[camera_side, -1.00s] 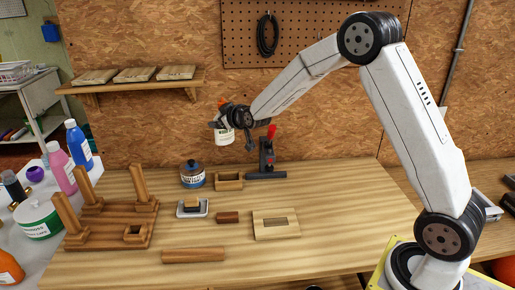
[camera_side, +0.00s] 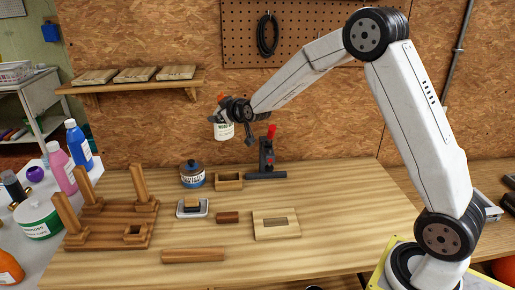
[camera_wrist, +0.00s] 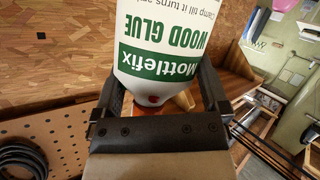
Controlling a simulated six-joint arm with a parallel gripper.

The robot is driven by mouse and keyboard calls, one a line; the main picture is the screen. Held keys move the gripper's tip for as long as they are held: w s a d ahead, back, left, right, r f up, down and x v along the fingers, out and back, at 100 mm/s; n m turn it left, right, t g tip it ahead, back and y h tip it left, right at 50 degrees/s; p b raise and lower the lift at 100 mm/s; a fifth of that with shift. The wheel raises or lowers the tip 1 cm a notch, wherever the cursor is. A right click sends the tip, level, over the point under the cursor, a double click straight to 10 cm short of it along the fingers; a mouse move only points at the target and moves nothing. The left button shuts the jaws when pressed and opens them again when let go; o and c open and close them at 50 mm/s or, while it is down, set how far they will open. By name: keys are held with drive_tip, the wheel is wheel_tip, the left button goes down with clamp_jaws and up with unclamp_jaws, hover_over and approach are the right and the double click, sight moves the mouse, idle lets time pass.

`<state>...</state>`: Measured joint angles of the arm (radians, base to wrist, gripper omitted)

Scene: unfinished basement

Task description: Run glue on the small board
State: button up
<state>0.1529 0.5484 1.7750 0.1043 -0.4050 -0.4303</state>
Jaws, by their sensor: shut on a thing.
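My gripper (camera_side: 222,117) is shut on a white wood glue bottle (camera_side: 223,131) with a green label and holds it in the air above the back of the bench. The wrist view shows the bottle (camera_wrist: 160,45) between both fingers (camera_wrist: 158,98), its label upside down there. An orange tip shows above the gripper in the side view. A small dark-brown wood piece (camera_side: 227,217) lies flat mid-bench, well below and apart from the bottle. A larger pale board with a slot (camera_side: 259,232) lies to its right. I cannot tell for certain which piece is the small board.
A wooden stand with upright posts (camera_side: 110,235) is at left. A blue-labelled jar (camera_side: 193,180), open wooden box (camera_side: 228,188), clamp (camera_side: 266,165), white tray (camera_side: 180,214) and long strip (camera_side: 193,256) are on the bench. The right bench is clear.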

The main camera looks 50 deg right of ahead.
sight(221, 97)
drive_tip(key=shift+r, duration=2.4)
drive_tip(key=s+a+f+n, duration=0.1)
drive_tip(key=s+a+f, duration=0.4)
drive_tip(key=s+f, duration=0.3)
drive_tip(key=shift+s+a+f+y, duration=0.15)
drive_tip(key=shift+a+f+y, duration=0.05)
drive_tip(key=shift+a+y, duration=0.2)
drive_tip(key=s+a+f+y, duration=0.1)
drive_tip(key=s+a+f, duration=0.1)
drive_tip(key=s, duration=0.3)
drive_tip(key=s+a+f+n, duration=0.1)
drive_tip(key=s+a+f, duration=0.1)
drive_tip(key=s, duration=0.3)
drive_tip(key=shift+a+f+y, duration=0.25)
drive_tip(key=shift+f+y, duration=0.15)
drive_tip(key=shift+d+f, duration=0.1)
